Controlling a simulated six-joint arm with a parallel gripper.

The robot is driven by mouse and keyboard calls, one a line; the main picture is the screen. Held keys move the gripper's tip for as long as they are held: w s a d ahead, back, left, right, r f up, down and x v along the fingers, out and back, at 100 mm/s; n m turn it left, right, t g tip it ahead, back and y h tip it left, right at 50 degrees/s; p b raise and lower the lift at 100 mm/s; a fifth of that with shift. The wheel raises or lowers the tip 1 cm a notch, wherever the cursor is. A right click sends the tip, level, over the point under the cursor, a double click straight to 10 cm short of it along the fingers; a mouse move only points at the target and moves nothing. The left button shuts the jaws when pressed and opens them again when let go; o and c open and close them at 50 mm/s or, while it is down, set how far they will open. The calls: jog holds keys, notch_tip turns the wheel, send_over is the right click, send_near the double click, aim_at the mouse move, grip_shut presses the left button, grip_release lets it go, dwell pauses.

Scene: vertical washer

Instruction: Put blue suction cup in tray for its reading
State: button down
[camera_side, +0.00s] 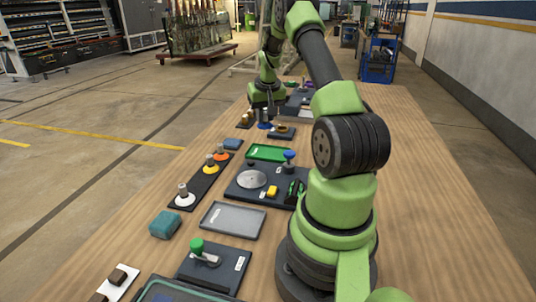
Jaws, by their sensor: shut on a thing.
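My gripper (265,104) is at the far end of the bench, pointing down. It is shut on the blue suction cup (264,126), whose blue base shows just below the fingers. I cannot tell whether the cup touches the bench. A green tray (268,152) lies nearer the camera than the gripper, and a grey tray (215,229) lies nearer still. Both look empty. No reading is legible.
A dark strip left of the trays holds white (184,201), yellow (210,164) and orange (221,156) cups. A teal sponge (165,224) and a green-knobbed lever plate (197,246) are nearer the camera. The bench right of my base is clear.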

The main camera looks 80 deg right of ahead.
jog(key=shift+s+d+f, duration=0.1)
jog(key=shift+s+d, duration=0.1)
jog(key=shift+d, duration=0.45)
jog(key=shift+d+f, duration=0.2)
jog(key=shift+d, duration=0.05)
notch_tip(320, 180, down, 10)
jog(key=shift+r, duration=0.2)
jog(key=c, duration=1)
grip_release()
jog(key=shift+f, duration=0.15)
